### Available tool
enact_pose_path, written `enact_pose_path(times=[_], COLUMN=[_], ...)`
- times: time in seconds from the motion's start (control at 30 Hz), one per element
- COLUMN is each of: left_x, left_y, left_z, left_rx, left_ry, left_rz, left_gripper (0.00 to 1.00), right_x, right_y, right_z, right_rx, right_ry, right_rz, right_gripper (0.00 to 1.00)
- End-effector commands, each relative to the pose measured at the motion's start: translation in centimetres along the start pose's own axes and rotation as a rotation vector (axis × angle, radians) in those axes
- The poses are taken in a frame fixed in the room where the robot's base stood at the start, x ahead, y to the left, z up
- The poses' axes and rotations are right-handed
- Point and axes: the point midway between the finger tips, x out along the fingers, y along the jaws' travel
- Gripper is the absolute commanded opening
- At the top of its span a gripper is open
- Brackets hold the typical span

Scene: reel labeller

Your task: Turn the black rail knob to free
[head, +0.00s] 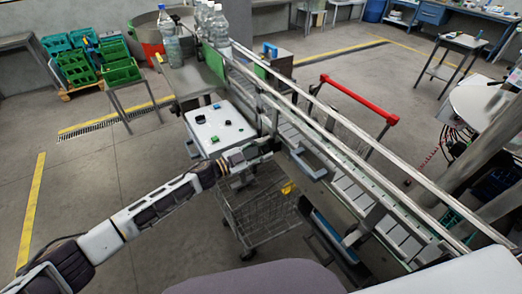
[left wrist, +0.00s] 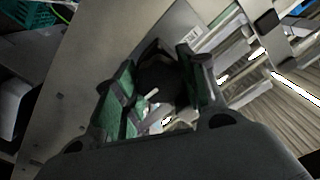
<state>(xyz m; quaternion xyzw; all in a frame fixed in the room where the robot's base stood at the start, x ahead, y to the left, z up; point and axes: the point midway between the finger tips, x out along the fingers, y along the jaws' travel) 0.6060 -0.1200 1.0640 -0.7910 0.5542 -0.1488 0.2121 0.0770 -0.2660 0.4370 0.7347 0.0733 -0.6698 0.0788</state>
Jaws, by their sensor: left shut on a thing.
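My left gripper (head: 266,149) reaches in from the left in the head view, its fingers at the near side of the conveyor rails (head: 340,158). In the left wrist view its two green-padded fingers are closed around a dark, rounded thing, the black rail knob (left wrist: 158,78). The knob is mostly in shadow between the pads, so its turned position cannot be told. In the head view the gripper hides the knob. My right gripper is not in view.
A white cabinet (head: 205,140) with black and green controls stands just left of the gripper. A wire cart (head: 262,218) is below it. Clear bottles (head: 216,28) stand at the conveyor's far end. A red bar (head: 358,98) lies beyond the rails. Floor at the left is open.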

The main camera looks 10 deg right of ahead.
Motion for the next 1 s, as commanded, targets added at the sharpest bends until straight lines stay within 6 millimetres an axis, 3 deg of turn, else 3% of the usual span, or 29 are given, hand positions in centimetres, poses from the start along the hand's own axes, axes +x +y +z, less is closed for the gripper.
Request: enact_pose_path(times=[0.67,0.7,0.87,1.0], left_x=[-0.07,-0.07,-0.05,-0.03], left_y=[0.05,0.05,0.05,0.05], left_z=[0.17,0.17,0.12,0.07], left_rx=[-0.092,-0.092,-0.091,-0.09], left_ry=[-0.003,-0.003,-0.002,-0.001], left_rz=[0.0,0.0,0.0,0.0], left_gripper=[0.17,0.44,0.63,0.63], right_x=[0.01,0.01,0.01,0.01], right_y=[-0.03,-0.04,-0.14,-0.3], right_z=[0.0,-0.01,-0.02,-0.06], right_rx=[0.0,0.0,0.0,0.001], right_ry=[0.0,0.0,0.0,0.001], right_rz=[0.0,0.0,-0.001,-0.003], right_gripper=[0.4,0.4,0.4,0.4])
